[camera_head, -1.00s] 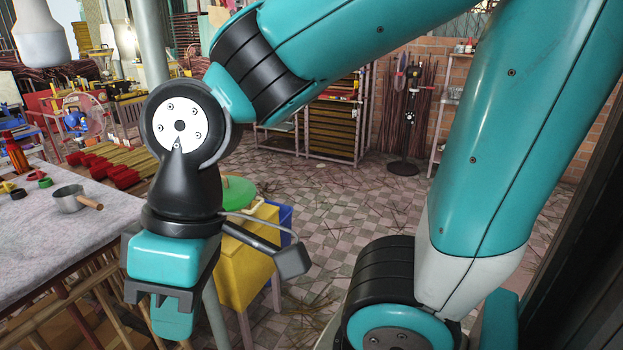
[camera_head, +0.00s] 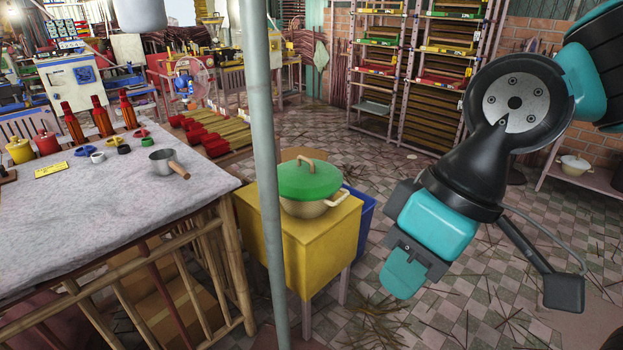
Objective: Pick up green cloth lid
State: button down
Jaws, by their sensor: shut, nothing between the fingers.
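A green lid (camera_head: 309,179) with a tan loop handle covers a beige pot (camera_head: 305,208). The pot stands on a yellow box-shaped stand (camera_head: 312,249). My gripper (camera_head: 400,275) hangs in the air to the right of the stand, pointing down and to the left. It is shut and empty, apart from the lid. Its fingertips are seen from behind, so the inner faces are hidden.
A grey vertical pole (camera_head: 265,150) stands just left of the pot. A bamboo table (camera_head: 90,220) at left carries a small saucepan (camera_head: 167,161) and red bottles (camera_head: 102,116). A blue bin (camera_head: 357,222) is behind the stand.

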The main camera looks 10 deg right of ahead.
aim_at(301, 179)
jog(key=k, duration=0.6)
jog(key=u, duration=0.45)
jog(key=i, duration=2.15)
